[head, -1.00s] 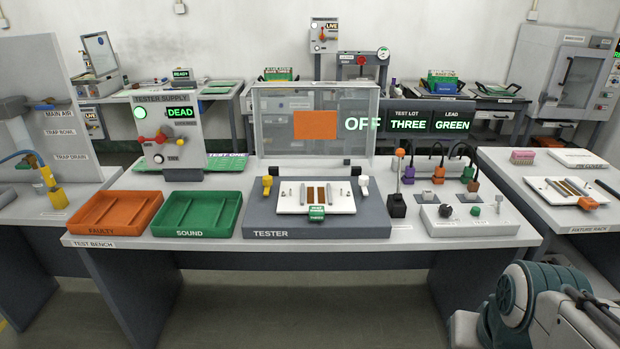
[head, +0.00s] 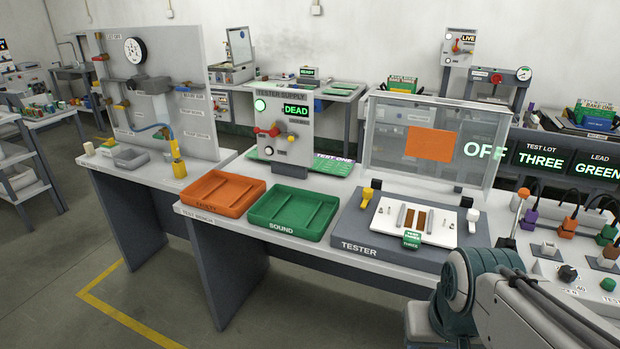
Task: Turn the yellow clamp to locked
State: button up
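The yellow clamp (head: 366,197) stands at the left side of the white plate (head: 389,220) on the grey tester (head: 352,234). It has a dark part beside its top and looks upright; I cannot read whether it is locked. A white clamp (head: 472,220) stands at the plate's right side. The tester's clear lid (head: 390,140), with an orange patch, stands raised behind the plate. A green tag lies at the plate's front edge. Part of my arm shows at the lower right, in front of the tester's right corner. My gripper is out of view.
An orange tray (head: 222,193) and a green tray (head: 290,212) sit left of the tester. Behind them, the tester supply (head: 285,130) reads DEAD. Plugs and knobs crowd the bench's right. Open floor (head: 130,270) lies at the front left.

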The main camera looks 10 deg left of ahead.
aim_at(367, 195)
jog(key=u, duration=0.2)
jog(key=i, duration=1.3)
jog(key=z, duration=0.7)
